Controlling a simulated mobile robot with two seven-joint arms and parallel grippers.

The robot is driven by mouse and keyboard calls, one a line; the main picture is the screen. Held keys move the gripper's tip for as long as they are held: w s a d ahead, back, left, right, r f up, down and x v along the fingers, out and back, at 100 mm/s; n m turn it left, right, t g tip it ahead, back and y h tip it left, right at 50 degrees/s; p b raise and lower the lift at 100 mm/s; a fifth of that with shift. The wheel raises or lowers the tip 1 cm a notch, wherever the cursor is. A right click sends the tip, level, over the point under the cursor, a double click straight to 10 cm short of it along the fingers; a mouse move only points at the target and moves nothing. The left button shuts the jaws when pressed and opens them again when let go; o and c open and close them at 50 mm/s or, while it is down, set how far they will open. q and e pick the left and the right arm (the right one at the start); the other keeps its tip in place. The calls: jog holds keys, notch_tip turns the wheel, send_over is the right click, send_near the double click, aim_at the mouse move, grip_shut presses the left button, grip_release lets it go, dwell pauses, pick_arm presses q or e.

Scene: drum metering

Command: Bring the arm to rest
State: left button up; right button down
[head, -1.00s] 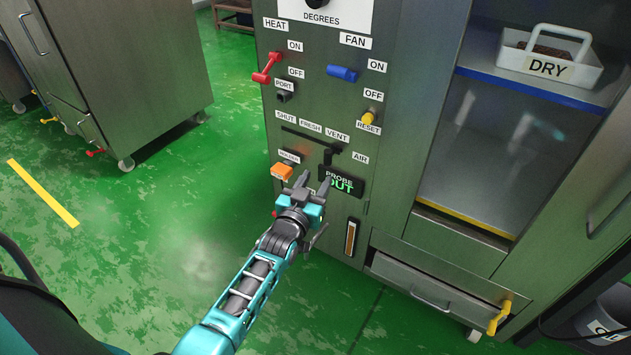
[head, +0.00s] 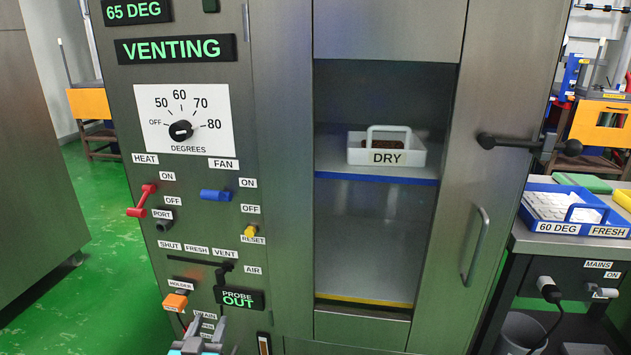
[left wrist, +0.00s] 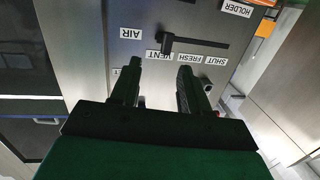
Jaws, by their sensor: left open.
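My left gripper (head: 207,330) is at the bottom edge of the head view, in front of the lower part of the steel cabinet's control panel (head: 200,265). Its two fingers are apart with nothing between them. In the left wrist view my left gripper (left wrist: 158,75) is also open and empty. It points at the panel, seen upside down there, with the vent lever (left wrist: 166,43) beyond the fingertips. The orange probe (head: 175,301) sits at the holder label. A display (head: 238,299) reads PROBE OUT. Most of my left arm is hidden below the head view. My right gripper is not seen.
Displays read 65 DEG (head: 137,11) and VENTING (head: 175,49). A white DRY tray (head: 387,148) stands on the cabinet's blue-edged shelf. At right, a bench carries a blue tray (head: 575,229) labelled 60 DEG and FRESH. Green floor (head: 110,220) is clear at left.

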pick_arm(q)
jog(key=s+d+f+m+g+h, duration=0.1)
jog(key=s+d+m+g+h, duration=0.15)
jog(key=s+d, duration=0.6)
jog(key=s+d+f+m+g+h, duration=0.1)
jog(key=s+d+g+h, duration=0.2)
jog(key=s, duration=1)
notch_tip(320, 180, up, 12)
jog(key=s+a+g+y+p, duration=0.1)
jog(key=a+y+p, duration=0.1)
jog(key=p, duration=1.4)
jog(key=shift+a+f, duration=0.25)
jog(key=shift+a, duration=0.2)
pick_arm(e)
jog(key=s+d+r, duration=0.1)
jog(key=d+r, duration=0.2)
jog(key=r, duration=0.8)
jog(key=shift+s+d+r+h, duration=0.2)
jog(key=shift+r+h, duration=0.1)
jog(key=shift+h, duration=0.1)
